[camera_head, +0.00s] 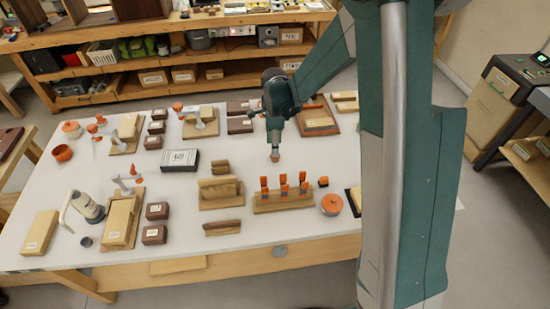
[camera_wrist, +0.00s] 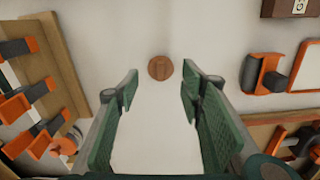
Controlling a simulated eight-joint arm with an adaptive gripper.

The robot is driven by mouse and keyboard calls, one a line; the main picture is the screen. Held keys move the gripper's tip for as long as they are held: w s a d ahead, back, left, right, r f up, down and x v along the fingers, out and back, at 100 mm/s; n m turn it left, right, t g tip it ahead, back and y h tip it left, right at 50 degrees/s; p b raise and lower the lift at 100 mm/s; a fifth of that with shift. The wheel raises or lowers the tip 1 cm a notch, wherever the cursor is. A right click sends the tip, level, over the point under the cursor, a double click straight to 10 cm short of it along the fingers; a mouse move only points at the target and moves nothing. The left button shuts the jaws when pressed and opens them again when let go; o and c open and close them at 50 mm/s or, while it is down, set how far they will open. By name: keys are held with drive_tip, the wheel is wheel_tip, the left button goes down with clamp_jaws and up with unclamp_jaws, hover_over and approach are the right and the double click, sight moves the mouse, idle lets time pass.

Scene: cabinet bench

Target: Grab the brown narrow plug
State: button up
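A small brown plug (camera_head: 274,155) stands on the white table just below my gripper (camera_head: 274,130). In the wrist view the brown plug (camera_wrist: 160,68) shows from above as a round brown disc with a narrow raised bar. It lies near the middle line between the two green finger pads, slightly beyond the tips. My gripper (camera_wrist: 160,84) is open and empty, with a wide gap between its fingers. The plug appears apart from both fingers.
A wooden rack (camera_head: 290,203) with several orange-and-grey pieces stands just in front of the plug. A wooden tray with an orange frame (camera_head: 317,122) lies behind it to the right. A round orange-topped pot (camera_head: 332,204) is at the front right. White table around the plug is bare.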

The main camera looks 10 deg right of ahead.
drive_tip(key=shift+f, duration=0.4)
drive_tip(key=shift+f+b, duration=0.5)
drive_tip(key=shift+f, duration=2.1)
drive_tip(key=c, duration=0.6)
